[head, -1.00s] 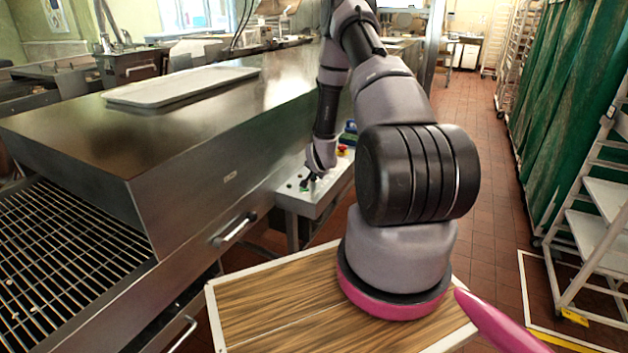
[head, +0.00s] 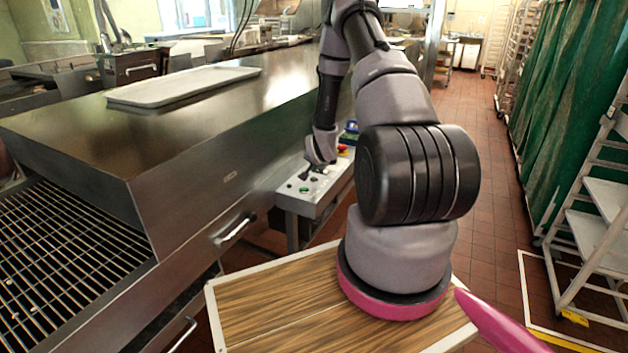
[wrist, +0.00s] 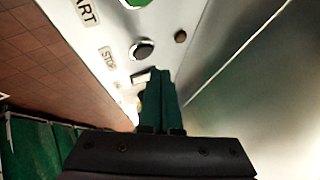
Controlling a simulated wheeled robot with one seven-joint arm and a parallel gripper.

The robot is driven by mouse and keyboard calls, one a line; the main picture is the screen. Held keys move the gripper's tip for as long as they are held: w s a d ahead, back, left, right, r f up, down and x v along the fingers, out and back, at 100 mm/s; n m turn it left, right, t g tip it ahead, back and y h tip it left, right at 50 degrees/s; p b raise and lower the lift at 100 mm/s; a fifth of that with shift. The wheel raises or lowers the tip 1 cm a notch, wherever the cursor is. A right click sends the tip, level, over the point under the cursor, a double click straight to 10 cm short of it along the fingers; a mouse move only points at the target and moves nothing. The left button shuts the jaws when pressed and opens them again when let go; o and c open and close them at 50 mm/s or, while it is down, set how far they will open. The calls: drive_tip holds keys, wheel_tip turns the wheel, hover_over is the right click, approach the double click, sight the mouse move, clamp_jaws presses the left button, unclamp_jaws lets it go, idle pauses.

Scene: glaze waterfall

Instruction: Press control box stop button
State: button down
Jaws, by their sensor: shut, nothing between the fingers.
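The control box (head: 318,201) is a pale panel beside the steel machine. In the wrist view it carries a black round button (wrist: 143,48) next to a STOP label (wrist: 108,58). A green button (wrist: 137,3) by a label ending in "ART" is at the top edge, and it also shows in the head view (head: 304,189). My gripper (wrist: 160,76) is shut and empty, its dark green fingers over the panel just below the black button in the picture. In the head view my gripper (head: 306,177) is small above the box. I cannot tell whether the fingertips touch the panel.
A small dark knob (wrist: 181,36) sits right of the black button. A red knob (head: 342,148) is at the box's far end. The steel machine (head: 200,170) borders the box on the left, with a tray (head: 180,87) on top. The tiled floor (head: 490,200) is open to the right.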

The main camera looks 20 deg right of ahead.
drive_tip(key=shift+r, duration=1.95)
wheel_tip(320, 180, up, 12)
drive_tip(key=n, duration=0.1)
hover_over(314, 180)
drive_tip(key=a, duration=0.3)
drive_tip(key=s+a+r+n+y, duration=0.1)
drive_tip(key=s+a+r, duration=0.2)
drive_tip(key=r, duration=0.4)
drive_tip(key=s+a+r+n+y, duration=0.15)
drive_tip(key=s+r, duration=0.25)
drive_tip(key=r, duration=0.4)
drive_tip(key=s+a+r+n, duration=0.1)
drive_tip(key=s+a+r, duration=0.2)
drive_tip(key=s, duration=0.6)
drive_tip(key=s+a+r+n+g+y, duration=0.1)
drive_tip(key=s+a+r+n, duration=0.1)
drive_tip(key=s+a+r, duration=0.2)
drive_tip(key=s+a+r+n+y, duration=0.1)
drive_tip(key=s+a+r, duration=0.2)
drive_tip(key=s+r, duration=0.5)
drive_tip(key=s, duration=0.8)
drive_tip(key=shift+a+r+n+g, duration=0.25)
drive_tip(key=shift+n+g, duration=0.05)
drive_tip(key=shift+n, duration=0.05)
